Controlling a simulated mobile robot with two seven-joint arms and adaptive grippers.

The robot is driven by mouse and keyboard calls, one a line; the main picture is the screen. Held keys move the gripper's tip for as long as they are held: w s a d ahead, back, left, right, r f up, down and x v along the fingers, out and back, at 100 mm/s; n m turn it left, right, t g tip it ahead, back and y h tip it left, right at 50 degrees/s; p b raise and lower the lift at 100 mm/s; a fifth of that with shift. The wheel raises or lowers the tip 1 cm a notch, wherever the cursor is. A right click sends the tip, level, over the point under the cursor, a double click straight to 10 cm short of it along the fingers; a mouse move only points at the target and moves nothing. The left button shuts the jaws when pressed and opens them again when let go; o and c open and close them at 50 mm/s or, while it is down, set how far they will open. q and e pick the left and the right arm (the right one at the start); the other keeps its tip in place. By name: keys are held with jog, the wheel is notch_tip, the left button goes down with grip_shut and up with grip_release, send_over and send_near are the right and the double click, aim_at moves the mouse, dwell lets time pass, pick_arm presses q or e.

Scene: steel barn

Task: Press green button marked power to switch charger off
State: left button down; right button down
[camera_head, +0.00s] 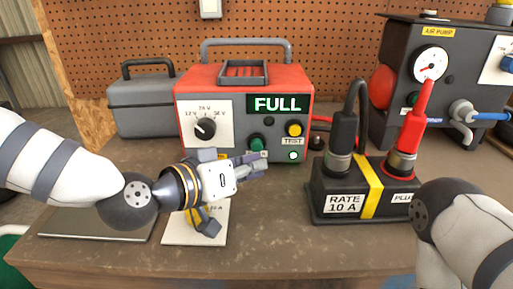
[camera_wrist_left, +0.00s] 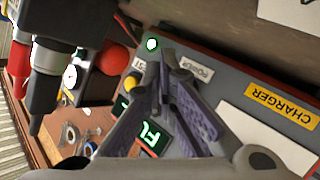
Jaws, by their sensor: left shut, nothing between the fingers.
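The red charger (camera_head: 244,89) stands on the bench and its display (camera_head: 278,104) reads FULL. Its dark green button (camera_head: 256,143) shows just above my left fingertips in the head view. My left gripper (camera_head: 258,161) is shut and empty, with its tips at the charger's lower front. I cannot tell whether they touch the button. In the left wrist view the fingers (camera_wrist_left: 168,62) hide the green button, beside the POWER label (camera_wrist_left: 197,69). A small green lamp (camera_head: 293,155) is lit. My right gripper is out of view.
A yellow button (camera_head: 294,129) marked TEST and a dial (camera_head: 205,128) are on the charger's front. A black plug block (camera_head: 340,188) stands to the right, before the air pump (camera_head: 410,75). A grey toolbox (camera_head: 142,104) is at left. Bench space in front is partly clear.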

pick_arm(q)
jog(key=shift+w, duration=0.1)
dwell(0.3)
jog(key=shift+w, duration=0.35)
